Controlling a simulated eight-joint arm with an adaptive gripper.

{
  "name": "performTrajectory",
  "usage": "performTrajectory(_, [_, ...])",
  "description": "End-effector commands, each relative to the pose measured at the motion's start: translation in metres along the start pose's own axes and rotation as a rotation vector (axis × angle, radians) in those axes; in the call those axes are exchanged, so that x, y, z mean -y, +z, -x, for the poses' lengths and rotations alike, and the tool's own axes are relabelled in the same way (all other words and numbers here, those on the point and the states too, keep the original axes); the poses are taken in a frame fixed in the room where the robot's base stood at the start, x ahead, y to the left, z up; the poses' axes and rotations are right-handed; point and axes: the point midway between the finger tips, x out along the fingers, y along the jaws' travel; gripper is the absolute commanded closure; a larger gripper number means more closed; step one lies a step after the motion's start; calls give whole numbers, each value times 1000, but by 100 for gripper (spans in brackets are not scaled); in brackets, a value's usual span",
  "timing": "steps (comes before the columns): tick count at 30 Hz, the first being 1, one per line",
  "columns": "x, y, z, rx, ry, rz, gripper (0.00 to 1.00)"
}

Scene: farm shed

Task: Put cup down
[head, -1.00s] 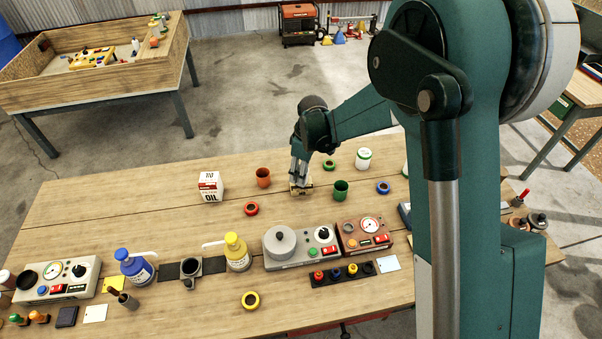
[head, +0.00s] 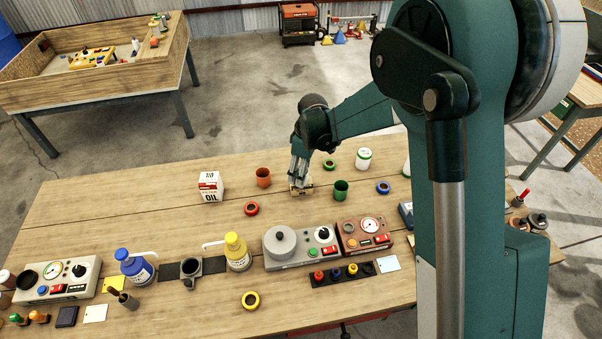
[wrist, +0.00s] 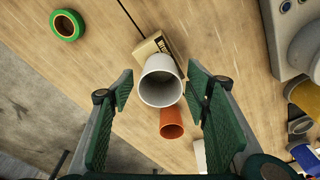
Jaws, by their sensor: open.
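A pale grey-white cup (wrist: 160,82) shows in the wrist view between my gripper's two green-padded fingers (wrist: 160,88), with its round mouth toward the camera. There is a visible gap on each side of it. A tan flat-faced piece (wrist: 148,46) lies just beyond the cup; I cannot tell whether the cup rests on it or beside it. In the head view my gripper (head: 300,184) points down at the table's far half, and a yellowish piece shows at its tips. The white cup is not clearly visible there.
An orange cup (head: 263,177) stands left of my gripper and a green cup (head: 341,190) right of it. Red (head: 251,209), green (head: 329,165) and blue (head: 383,187) rings lie around. An oil box (head: 210,186) stands left. Machines (head: 290,246) line the front.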

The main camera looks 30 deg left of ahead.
Motion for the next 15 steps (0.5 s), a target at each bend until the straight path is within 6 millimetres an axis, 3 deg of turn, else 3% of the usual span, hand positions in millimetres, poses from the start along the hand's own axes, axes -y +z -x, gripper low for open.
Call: performTrajectory(15, [0, 0, 68, 0, 0, 0, 52])
